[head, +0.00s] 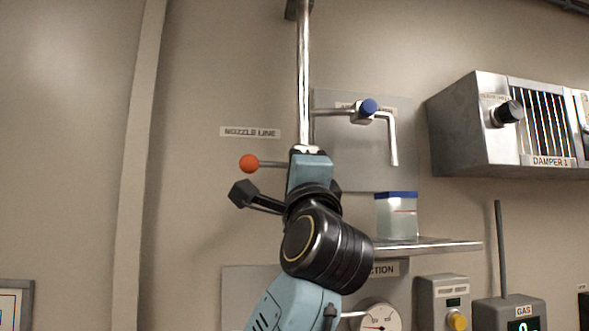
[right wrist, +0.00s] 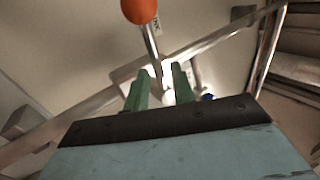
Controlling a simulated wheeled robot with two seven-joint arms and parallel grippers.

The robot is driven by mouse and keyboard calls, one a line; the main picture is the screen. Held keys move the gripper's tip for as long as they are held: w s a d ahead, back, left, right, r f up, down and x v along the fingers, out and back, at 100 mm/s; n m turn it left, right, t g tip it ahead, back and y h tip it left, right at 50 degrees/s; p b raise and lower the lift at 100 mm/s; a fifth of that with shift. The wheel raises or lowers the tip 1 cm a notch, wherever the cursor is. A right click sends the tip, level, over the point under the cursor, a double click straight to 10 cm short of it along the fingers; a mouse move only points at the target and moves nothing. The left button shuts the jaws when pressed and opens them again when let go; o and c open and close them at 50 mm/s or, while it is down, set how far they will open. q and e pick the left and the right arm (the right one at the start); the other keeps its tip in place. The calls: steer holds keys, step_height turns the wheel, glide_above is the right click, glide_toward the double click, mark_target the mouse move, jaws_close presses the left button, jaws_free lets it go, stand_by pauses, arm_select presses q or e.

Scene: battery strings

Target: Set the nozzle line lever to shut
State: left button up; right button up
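The nozzle line lever is a thin rod with an orange ball knob (head: 249,163). In the head view it points left, about level, below the NOZZLE LINE label (head: 250,133). Its right end is hidden behind my right arm, in front of the upright pipe (head: 304,80). In the right wrist view the orange knob (right wrist: 139,10) is at the top, and the rod runs down toward the gap between my fingers. My right gripper (right wrist: 160,80) has its green fingers apart; I cannot tell whether they touch the rod. My left gripper is not in view.
A blue-knobbed tap (head: 369,107) with a bent spout is right of the pipe. Below it, a blue-lidded clear container (head: 397,216) stands on a shelf (head: 440,246). The damper box (head: 470,130) juts out at right. The wall left of the knob is mostly clear.

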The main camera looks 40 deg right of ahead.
steer(key=b+v, duration=0.6)
steer(key=v, duration=0.5)
steer(key=shift+s+a, duration=0.15)
steer(key=shift+s, duration=0.1)
steer(key=shift+f, duration=0.1)
